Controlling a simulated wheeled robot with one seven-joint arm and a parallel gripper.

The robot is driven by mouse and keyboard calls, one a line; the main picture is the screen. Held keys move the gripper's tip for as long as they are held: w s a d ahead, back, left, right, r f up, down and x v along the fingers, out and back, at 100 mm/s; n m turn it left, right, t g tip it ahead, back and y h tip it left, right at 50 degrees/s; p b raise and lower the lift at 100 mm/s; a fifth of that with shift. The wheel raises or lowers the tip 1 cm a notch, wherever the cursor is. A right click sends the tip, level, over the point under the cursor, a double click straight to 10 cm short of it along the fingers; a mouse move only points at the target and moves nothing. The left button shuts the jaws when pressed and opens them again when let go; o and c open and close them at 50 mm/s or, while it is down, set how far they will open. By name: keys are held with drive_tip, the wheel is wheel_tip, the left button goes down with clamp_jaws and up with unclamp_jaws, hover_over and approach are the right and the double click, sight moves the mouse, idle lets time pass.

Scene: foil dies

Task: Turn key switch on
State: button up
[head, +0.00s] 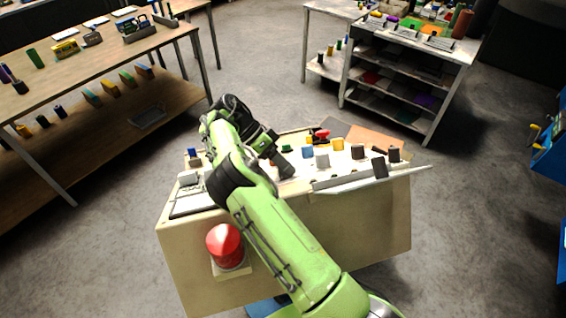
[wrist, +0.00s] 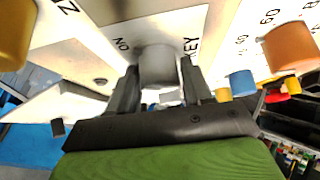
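In the wrist view a grey key switch knob (wrist: 157,66) stands on a white panel, with the printed words ON to its left and KEY to its right. My gripper (wrist: 159,72) has its two dark fingers apart, one on each side of the knob. The fingers are very close to the knob; I cannot tell whether they touch it. In the head view my gripper (head: 281,168) points down onto the top of the console (head: 350,222), and it and my arm hide the key switch there.
On the console are a blue knob (head: 307,152), a yellow knob (head: 337,144) and a tilted white flap (head: 375,180). A red button (head: 224,243) sits on its front. An orange knob (wrist: 291,46) shows right of the key switch. Workbenches stand behind, with open floor between.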

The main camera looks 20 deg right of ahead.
drive_tip(key=shift+o, duration=1.3)
wheel_tip(320, 180, up, 9)
drive_tip(key=shift+r, duration=0.15)
drive_tip(key=shift+s+r, duration=0.1)
drive_tip(key=shift+r, duration=0.35)
drive_tip(key=shift+w, duration=0.2)
drive_tip(key=shift+f, duration=0.1)
drive_tip(key=shift+s, duration=0.1)
